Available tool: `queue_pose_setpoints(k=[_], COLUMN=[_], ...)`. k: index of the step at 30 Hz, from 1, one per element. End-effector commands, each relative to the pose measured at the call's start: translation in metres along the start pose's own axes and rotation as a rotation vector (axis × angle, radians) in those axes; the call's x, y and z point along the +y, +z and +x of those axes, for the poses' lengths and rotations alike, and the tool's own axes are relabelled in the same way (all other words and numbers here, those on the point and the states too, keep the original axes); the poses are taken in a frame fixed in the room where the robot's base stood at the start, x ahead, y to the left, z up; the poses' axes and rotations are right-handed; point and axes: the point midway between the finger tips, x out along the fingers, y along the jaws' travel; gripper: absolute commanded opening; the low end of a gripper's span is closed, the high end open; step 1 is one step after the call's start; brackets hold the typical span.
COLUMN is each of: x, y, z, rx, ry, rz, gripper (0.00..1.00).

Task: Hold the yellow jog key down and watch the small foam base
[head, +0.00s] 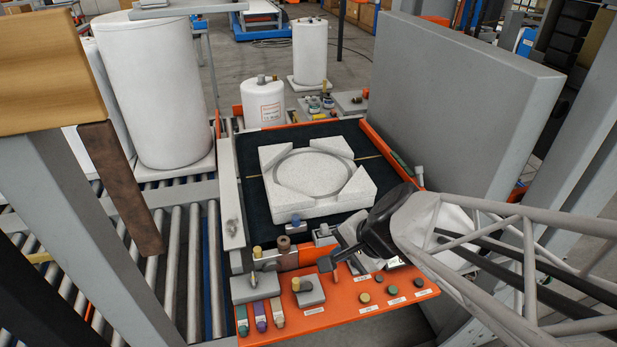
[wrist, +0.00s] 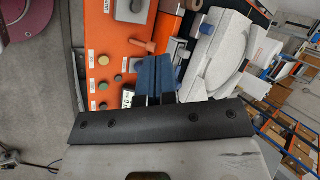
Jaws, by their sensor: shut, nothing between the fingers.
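The yellow key (head: 365,297) is a small round button on the orange control panel (head: 335,314); it also shows in the wrist view (wrist: 104,60). The white foam base (head: 306,205), with a ring-shaped recess in its top, lies on the dark belt. Part of it shows in the wrist view (wrist: 226,50). My gripper (head: 326,264) is shut and empty above the back part of the panel, between the foam base and the keys. In the wrist view, its blue fingers (wrist: 154,62) lie close together, apart from the yellow key. Their height above the panel is unclear.
Green (head: 393,291) and dark (head: 419,283) buttons sit near the yellow key. A grey box with a tan knob (head: 297,284) stands left of them. A small display (wrist: 127,98) is beside the fingers. A tall grey panel (head: 465,100) blocks the right; white tanks (head: 160,90) stand left.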

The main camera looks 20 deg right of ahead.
Motion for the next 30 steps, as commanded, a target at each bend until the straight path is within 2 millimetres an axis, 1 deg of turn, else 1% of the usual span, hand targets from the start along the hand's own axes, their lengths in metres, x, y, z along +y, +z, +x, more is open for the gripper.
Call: queue_pose_setpoints(k=[3, 8, 12, 18, 24, 30], x=[0.009, 0.024, 0.04, 0.065, 0.083, 0.089], y=[-0.012, -0.031, -0.048, -0.069, -0.082, -0.086], z=[0.013, 0.029, 0.043, 0.059, 0.068, 0.07], rx=[0.023, 0.061, 0.097, 0.15, 0.184, 0.196], ry=[-0.051, -0.12, -0.176, -0.243, -0.282, -0.296], rz=[0.155, 0.371, 0.562, 0.804, 0.955, 1.004], gripper=[0.0, 0.0, 0.0, 0.0, 0.0, 0.0])
